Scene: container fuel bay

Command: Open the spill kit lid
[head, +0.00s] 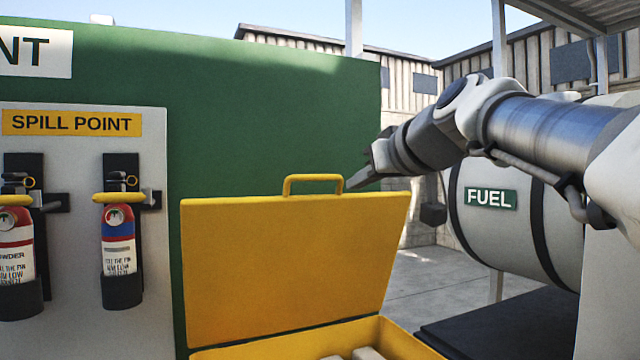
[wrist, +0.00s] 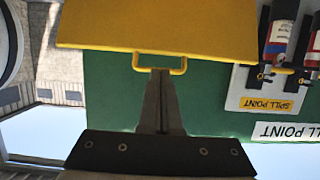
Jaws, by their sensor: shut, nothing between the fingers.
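The yellow spill kit lid (head: 290,265) stands raised, nearly upright, above its yellow box (head: 300,345), whose near part is cut off by the lower picture edge. The lid's handle (head: 313,179) is on its top edge. My gripper (head: 350,186) is just right of the handle in the head view, with its fingers together and empty. In the wrist view, which is upside down, the fingertips (wrist: 160,72) lie over the handle's opening, close to the handle (wrist: 160,56) and the lid (wrist: 170,22). I cannot tell whether they touch.
A green wall (head: 270,110) stands behind the lid. A panel with a spill point sign (head: 72,123) and two extinguishers (head: 118,240) is at left. A fuel tank (head: 515,230) and dark platform (head: 500,325) are at right. Pale items (head: 368,353) lie in the box.

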